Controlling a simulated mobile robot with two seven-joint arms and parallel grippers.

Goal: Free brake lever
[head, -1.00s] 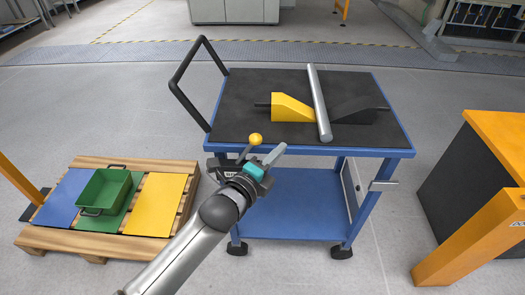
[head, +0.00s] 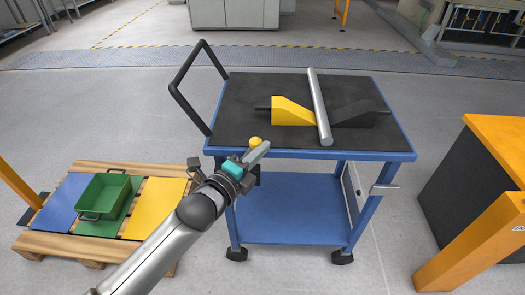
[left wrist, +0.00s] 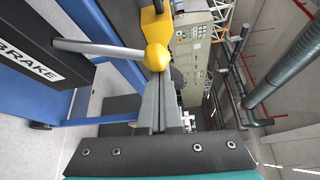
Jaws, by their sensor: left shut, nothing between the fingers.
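The brake lever is a grey rod (left wrist: 95,47) ending in a yellow ball knob (left wrist: 157,54), in the left wrist view. My right gripper is not in view.
The blue cart (head: 285,153) has a black top with a steel bar (head: 319,105), a yellow wedge (head: 291,110) and a black wedge (head: 358,112). A pallet (head: 75,243) with a green bin (head: 104,194) stands at left. An orange-topped cabinet (head: 470,170) stands at right.

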